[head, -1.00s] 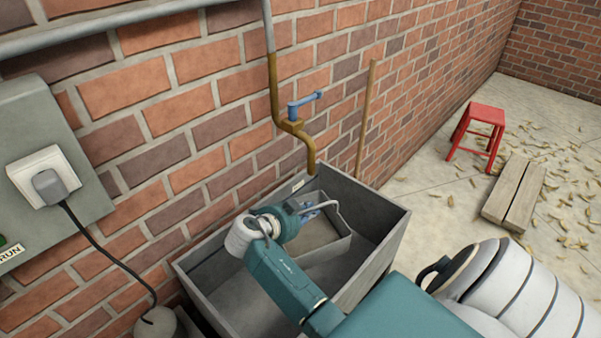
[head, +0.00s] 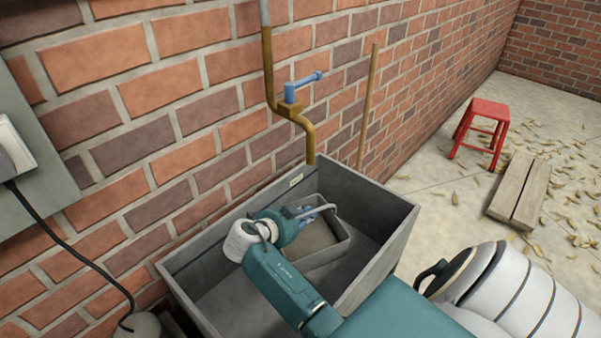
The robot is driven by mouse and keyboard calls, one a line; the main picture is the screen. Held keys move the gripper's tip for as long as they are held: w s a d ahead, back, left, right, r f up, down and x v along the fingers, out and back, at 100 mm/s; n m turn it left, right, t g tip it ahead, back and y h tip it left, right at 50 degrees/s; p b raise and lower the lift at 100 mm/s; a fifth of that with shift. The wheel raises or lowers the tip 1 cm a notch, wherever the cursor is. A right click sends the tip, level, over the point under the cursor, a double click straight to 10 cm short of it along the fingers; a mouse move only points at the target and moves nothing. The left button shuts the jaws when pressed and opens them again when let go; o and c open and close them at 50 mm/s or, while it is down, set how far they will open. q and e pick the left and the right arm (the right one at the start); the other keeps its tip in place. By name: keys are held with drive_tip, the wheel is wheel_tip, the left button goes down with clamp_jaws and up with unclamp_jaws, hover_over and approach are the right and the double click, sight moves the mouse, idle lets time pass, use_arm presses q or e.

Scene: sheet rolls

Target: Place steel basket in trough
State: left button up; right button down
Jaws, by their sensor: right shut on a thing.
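The grey steel basket (head: 329,252) is inside the walls of the grey trough (head: 371,199), toward its back wall and below the brass tap (head: 300,127). Its wire handle arches over its top. My right gripper (head: 308,216) is shut on the basket's handle; its fingers are partly hidden by the wrist. My right arm reaches over the trough's front side and hides part of the basket. I cannot tell whether the basket's underside touches the trough floor. My left gripper is not in view.
A brick wall (head: 170,100) runs behind the trough. A wooden stick (head: 368,105) leans beside the tap. A red stool (head: 483,125) and wooden planks (head: 520,190) are on the leaf-strewn floor at right. An electrical box with a plug (head: 18,150) is at left.

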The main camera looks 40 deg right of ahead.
wheel_tip(320, 180, down, 20)
drive_tip(key=b, duration=0.1)
drive_tip(key=shift+r+b, duration=0.15)
drive_tip(key=shift+b, duration=0.15)
drive_tip(key=c, duration=1.9)
unclamp_jaws()
drive_tip(key=shift+o, duration=1.2)
drive_tip(key=v, duration=1.2)
drive_tip(key=shift+b, duration=0.4)
drive_tip(key=shift+r, duration=0.1)
